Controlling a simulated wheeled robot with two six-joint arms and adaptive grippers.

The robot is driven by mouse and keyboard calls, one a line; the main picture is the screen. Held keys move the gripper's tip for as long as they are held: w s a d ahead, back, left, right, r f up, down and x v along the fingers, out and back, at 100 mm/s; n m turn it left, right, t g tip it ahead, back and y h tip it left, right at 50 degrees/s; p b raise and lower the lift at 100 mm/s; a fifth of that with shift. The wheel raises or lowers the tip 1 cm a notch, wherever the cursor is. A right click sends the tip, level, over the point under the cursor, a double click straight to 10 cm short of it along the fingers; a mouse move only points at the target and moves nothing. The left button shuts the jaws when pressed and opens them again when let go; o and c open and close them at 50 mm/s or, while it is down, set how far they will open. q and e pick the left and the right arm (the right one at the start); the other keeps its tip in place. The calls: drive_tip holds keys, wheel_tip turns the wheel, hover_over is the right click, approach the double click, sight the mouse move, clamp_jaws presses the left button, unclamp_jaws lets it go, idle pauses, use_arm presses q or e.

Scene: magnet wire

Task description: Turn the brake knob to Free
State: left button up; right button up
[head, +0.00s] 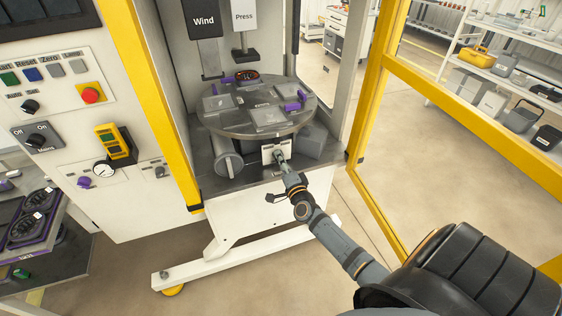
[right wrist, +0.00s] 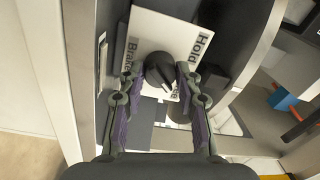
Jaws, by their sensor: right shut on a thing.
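The brake knob (right wrist: 159,69) is black and round, on a white plate (right wrist: 160,32) marked "Brake" on the left and "Hold" on the right. Its light pointer line slants toward the lower right, by a partly covered label of which only the end shows. My right gripper (right wrist: 155,76) has one finger on each side of the knob and is shut on it. In the head view my right gripper (head: 281,159) reaches the white plate (head: 268,146) below the turntable, and hides the knob. My left gripper is not in view.
The round grey turntable (head: 255,125) sits just above the plate. A yellow door frame (head: 450,110) stands to the right of my arm, and a yellow post (head: 150,95) to the left. A control panel (head: 60,130) with knobs is further left. The floor at right is clear.

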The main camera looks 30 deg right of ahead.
idle(0.4)
drive_tip(key=o, duration=1.2)
drive_tip(key=shift+c, duration=0.2)
drive_tip(key=shift+s, duration=0.15)
drive_tip(key=v, duration=1.1)
drive_tip(key=shift+s, duration=0.4)
drive_tip(key=shift+a, duration=0.1)
